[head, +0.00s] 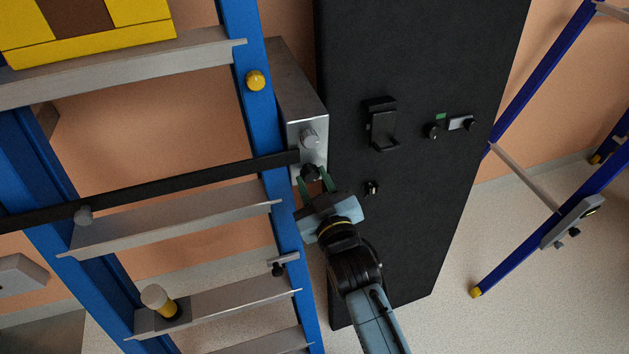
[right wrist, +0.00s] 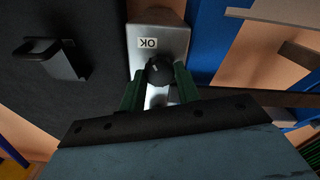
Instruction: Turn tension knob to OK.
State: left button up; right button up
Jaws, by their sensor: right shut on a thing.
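The tension knob (head: 311,172) is a small dark round knob on the lower front of a grey metal box (head: 301,133) beside the blue upright. It also shows in the right wrist view (right wrist: 160,69), just beside a white label (right wrist: 148,43) reading OK, upside down there. My right gripper (head: 316,183) has its green fingers on either side of the knob and is shut on it; the fingers also show in the right wrist view (right wrist: 159,83). I cannot tell which way the knob points. My left gripper is not in view.
A black bar (head: 165,188) runs left from the box across the blue ladder-like frame (head: 262,130). A tall black panel (head: 430,60) with a black handle (head: 380,125) and small knobs stands right of the box. Another blue frame (head: 545,75) stands farther right, with open floor before it.

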jog(key=o, duration=1)
jog(key=shift+c, duration=0.2)
jog(key=v, duration=1.3)
jog(key=shift+s, duration=0.15)
jog(key=shift+d, duration=0.1)
